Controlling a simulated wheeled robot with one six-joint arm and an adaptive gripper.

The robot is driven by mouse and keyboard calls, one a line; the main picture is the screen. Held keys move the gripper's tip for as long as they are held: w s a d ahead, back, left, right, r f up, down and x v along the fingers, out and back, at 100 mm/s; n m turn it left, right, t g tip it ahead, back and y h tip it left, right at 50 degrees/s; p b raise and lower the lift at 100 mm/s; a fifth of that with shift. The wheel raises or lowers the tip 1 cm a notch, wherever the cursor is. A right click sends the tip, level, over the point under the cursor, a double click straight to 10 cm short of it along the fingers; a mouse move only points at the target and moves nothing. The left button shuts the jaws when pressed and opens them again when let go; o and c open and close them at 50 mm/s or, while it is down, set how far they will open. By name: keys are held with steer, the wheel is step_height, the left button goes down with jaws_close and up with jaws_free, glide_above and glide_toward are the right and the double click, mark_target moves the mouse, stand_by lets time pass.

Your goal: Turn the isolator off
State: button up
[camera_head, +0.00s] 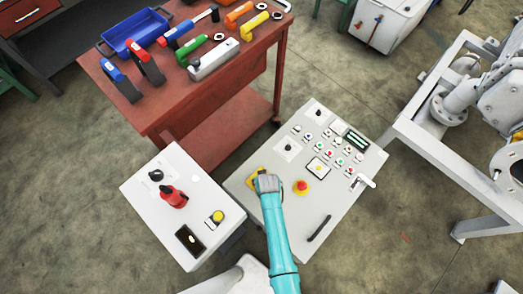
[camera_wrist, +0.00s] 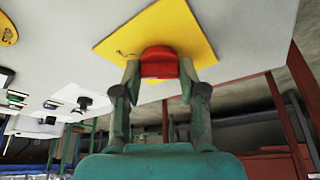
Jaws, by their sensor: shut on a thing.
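The isolator has a red knob (camera_wrist: 160,60) on a square yellow plate (camera_wrist: 125,38) fixed to the white control panel. In the head view part of the yellow plate (camera_head: 253,177) shows beside my gripper (camera_head: 266,183), which hides the knob. In the wrist view the two fingers of my gripper (camera_wrist: 160,70) touch the knob on opposite sides and are shut on it. The back of the knob lies against the plate, and I cannot see its position marks.
The control panel (camera_head: 325,215) also carries a red stop button (camera_head: 301,187), several small buttons and a black handle (camera_head: 319,228). A second white box (camera_head: 150,205) with a red switch (camera_head: 172,196) stands to the left. A red-brown tool table (camera_head: 150,105) stands behind.

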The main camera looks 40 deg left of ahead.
steer(key=n, duration=0.2)
steer(key=n+g+y, duration=0.1)
steer(key=n, duration=0.1)
steer(key=shift+w+n+g, duration=0.1)
steer(key=shift+n+g, duration=0.2)
steer(key=n+g, duration=0.1)
steer(key=n, duration=0.2)
steer(key=shift+w+n+g, duration=0.1)
steer(key=shift+n+g, duration=0.2)
steer(key=n+g, duration=0.1)
steer(key=n, duration=0.2)
steer(key=shift+n, duration=0.3)
steer(key=shift+w+n+g+h, duration=0.1)
steer(key=shift+n+g+h, duration=0.5)
steer(key=shift+n, duration=1.3)
steer(key=o, duration=1.1)
steer(key=shift+o, duration=0.2)
